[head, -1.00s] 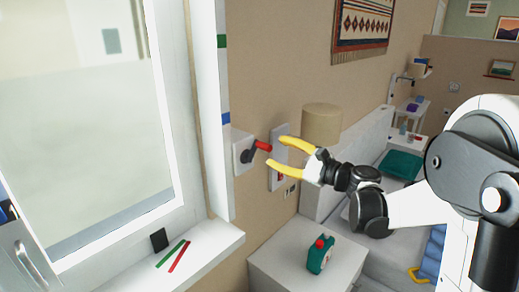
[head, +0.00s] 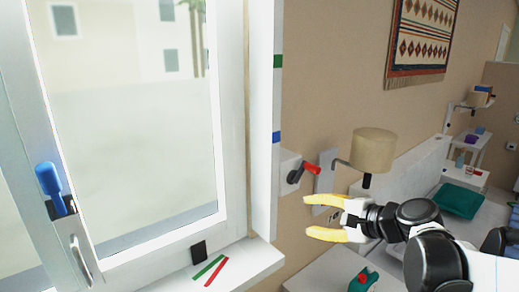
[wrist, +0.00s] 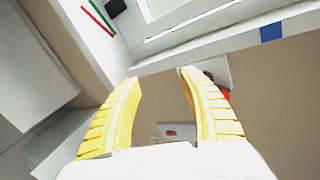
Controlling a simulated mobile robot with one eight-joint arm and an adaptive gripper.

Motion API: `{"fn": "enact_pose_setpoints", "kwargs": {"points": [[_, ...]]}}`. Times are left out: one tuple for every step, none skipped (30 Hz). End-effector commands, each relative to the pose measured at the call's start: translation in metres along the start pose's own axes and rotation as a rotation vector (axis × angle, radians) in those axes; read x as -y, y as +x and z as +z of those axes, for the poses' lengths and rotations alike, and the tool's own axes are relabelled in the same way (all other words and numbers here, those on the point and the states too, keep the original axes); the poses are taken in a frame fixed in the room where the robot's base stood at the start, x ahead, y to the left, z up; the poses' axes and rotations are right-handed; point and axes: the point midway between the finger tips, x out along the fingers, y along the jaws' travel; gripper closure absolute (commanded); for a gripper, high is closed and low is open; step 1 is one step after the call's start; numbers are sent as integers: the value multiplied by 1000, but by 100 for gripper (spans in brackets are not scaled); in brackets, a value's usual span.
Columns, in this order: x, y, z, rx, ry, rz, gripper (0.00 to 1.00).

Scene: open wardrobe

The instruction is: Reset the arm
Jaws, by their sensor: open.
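My gripper (head: 308,217) has yellow fingers and is open, with nothing between them in the head view. It is in front of the beige wall, below a wall box with a red-handled lever (head: 308,170) and apart from it. In the wrist view my gripper (wrist: 158,75) shows both fingers spread, with the wall and window sill edge beyond. Part of the red handle (wrist: 224,95) shows behind the right finger there.
A window frame (head: 236,120) and its sill (head: 240,262) stand at the left, with a green and a red strip on the sill. A lamp (head: 373,150) is on the wall above my arm.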

Motion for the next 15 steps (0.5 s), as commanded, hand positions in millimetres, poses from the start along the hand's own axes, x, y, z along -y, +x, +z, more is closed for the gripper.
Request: {"fn": "enact_pose_setpoints", "kwargs": {"points": [[-26, -5, 20, -18, -120, 80, 50], [-40, -10, 28, -33, -201, 132, 50], [-59, -17, 38, -49, -310, 200, 50], [-73, -24, 44, -60, -393, 250, 50], [-87, -31, 49, -70, -477, 299, 50], [-106, -41, 55, -80, -589, 365, 50], [-119, -49, 58, -86, -671, 412, 50], [-131, -58, 60, -92, -750, 458, 50], [-146, -68, 61, -98, -850, 514, 50], [-156, -76, 62, -102, -921, 554, 50], [-164, -83, 61, -105, -987, 590, 50], [-174, -91, 60, -107, -1065, 634, 50], [-181, -97, 60, -108, -1117, 662, 50], [-186, -102, 59, -110, -1161, 687, 50], [-191, -108, 57, -110, -1213, 716, 50]]}}
